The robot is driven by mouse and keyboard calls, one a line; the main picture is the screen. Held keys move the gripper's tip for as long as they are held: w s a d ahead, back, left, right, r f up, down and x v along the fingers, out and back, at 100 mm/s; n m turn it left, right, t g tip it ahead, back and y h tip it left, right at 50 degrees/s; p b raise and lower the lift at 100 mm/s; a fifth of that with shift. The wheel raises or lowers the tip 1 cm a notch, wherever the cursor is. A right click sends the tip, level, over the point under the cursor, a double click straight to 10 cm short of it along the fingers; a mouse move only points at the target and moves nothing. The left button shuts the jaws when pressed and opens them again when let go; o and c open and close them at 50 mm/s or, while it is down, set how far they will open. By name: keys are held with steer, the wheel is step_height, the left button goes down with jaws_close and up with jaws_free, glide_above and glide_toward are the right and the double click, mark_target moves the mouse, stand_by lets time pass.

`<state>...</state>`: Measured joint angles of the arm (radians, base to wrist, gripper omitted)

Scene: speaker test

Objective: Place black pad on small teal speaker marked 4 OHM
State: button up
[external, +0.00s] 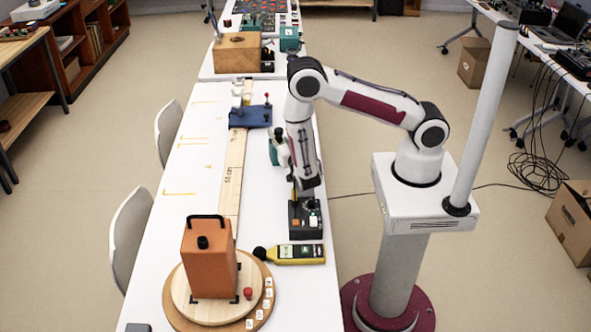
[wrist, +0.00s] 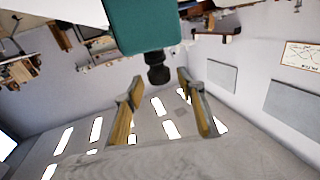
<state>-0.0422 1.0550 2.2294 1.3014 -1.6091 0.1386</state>
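In the wrist view a teal box (wrist: 148,25) fills the top middle. A dark knob-like piece (wrist: 157,72) juts from it towards my gripper (wrist: 160,82). My gripper's two fingers are spread, with a gap on each side of the dark piece, and hold nothing. In the external view a small teal thing (external: 273,152) stands beside my wrist, partly hidden by the arm. Another teal box (external: 290,39) stands on the far table. I cannot read a 4 OHM mark on either, and I cannot pick out the black pad for sure.
A black control box (external: 305,220) stands close below my arm's end, with a yellow meter (external: 296,254) in front. An orange box (external: 208,262) stands on a round wooden turntable (external: 176,300). A blue device (external: 250,116) is farther back. The table's left side is clear.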

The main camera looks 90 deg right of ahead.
mark_target(280, 133)
steer(key=shift+v, duration=2.35)
steer(key=shift+w, duration=0.1)
